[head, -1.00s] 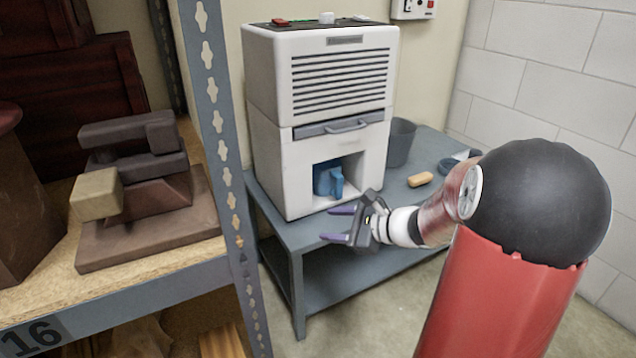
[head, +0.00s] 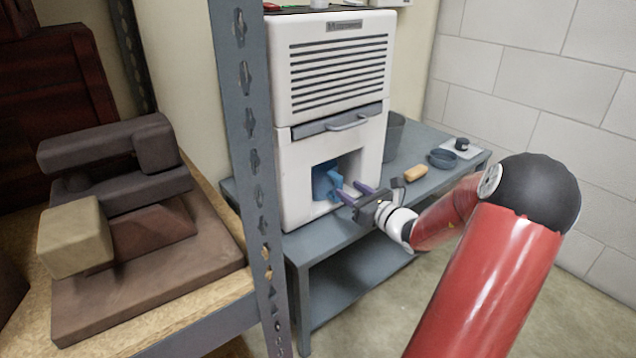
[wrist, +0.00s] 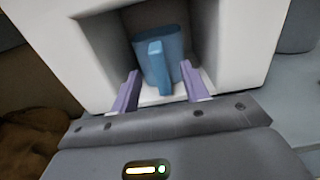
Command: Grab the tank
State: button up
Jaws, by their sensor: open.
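The blue tank (head: 328,181) sits in the lower recess of the white machine (head: 340,110). In the wrist view the tank (wrist: 172,50) stands inside the recess, its upright handle facing me. My gripper (head: 353,193) is at the recess mouth, its two purple fingers pointing in toward the tank. In the wrist view my gripper (wrist: 158,92) is open, with one finger on each side of the handle's lower end. Nothing is held between the fingers. I cannot tell whether either finger touches the tank.
The machine stands on a grey table (head: 345,228). A metal shelf post (head: 252,150) rises on the left, beside a shelf holding a stone-like sculpture (head: 120,230).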

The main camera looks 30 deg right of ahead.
aim_at(341, 187)
jog(key=w, duration=0.3)
jog(key=w+a+f, duration=0.1)
jog(key=shift+w+b, duration=0.3)
jog(key=shift+b, duration=0.1)
jog(key=shift+w+r, duration=0.1)
jog(key=shift+w, duration=0.45)
grip_shut()
